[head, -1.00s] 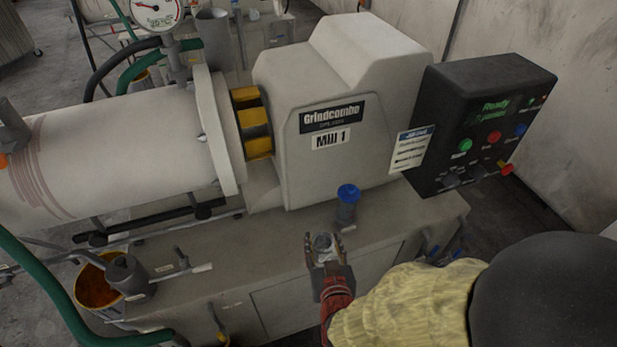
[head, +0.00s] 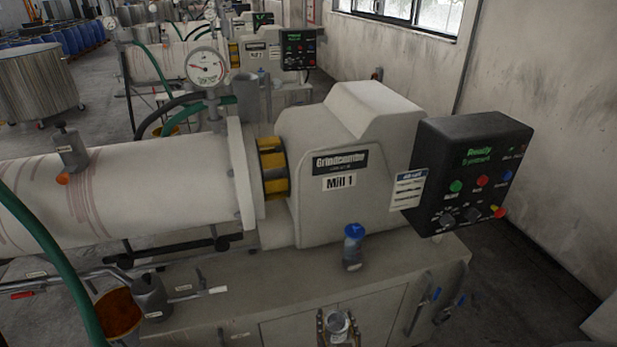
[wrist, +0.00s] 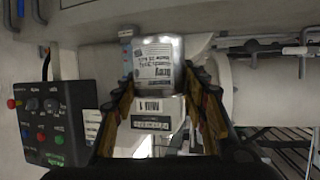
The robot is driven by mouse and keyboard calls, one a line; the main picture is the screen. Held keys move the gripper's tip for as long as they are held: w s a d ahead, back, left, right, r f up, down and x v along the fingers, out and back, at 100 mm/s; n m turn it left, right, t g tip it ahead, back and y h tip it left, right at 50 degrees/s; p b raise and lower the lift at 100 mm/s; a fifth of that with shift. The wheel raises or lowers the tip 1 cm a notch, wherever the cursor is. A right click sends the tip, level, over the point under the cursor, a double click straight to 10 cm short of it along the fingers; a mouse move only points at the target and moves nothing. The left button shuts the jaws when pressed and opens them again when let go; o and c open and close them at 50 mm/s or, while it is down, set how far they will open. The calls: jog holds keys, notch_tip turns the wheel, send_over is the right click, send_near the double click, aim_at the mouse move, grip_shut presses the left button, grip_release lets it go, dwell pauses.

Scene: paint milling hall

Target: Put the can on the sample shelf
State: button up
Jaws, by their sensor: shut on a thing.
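A small silvery can (head: 338,322) is held upright-looking in my gripper (head: 338,334) at the bottom edge of the head view. In the wrist view the can (wrist: 158,62) shows a white printed label, and the two fingers of my gripper (wrist: 158,92) close on its sides. The can is in front of the Mill 1 base. I cannot pick out a sample shelf for certain in either view.
The Mill 1 housing (head: 345,190) and black control box (head: 470,175) rise behind. An orange-filled bucket (head: 118,315) and green hose (head: 60,255) are at left.

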jog(key=w+a+r+n+y, duration=0.2)
jog(key=w+a, duration=0.1)
jog(key=a, duration=0.2)
jog(key=w+d+f, duration=0.2)
jog(key=w+f, duration=0.1)
jog(key=w, duration=0.7)
jog(key=w+d+f+m+h, duration=0.1)
jog(key=w+d+f, duration=0.15)
jog(key=d, duration=0.45)
jog(key=w+d+f+m+h, duration=0.1)
jog(key=d+f+h, duration=0.15)
jog(key=d, duration=0.45)
jog(key=s+d+f, duration=0.1)
jog(key=s+f, duration=0.4)
jog(key=f, duration=0.1)
jog(key=shift+s+d+f+m+y, duration=0.2)
jog(key=shift+f+m+y, duration=0.1)
jog(key=shift+f+y, duration=0.1)
jog(key=shift+w, duration=0.1)
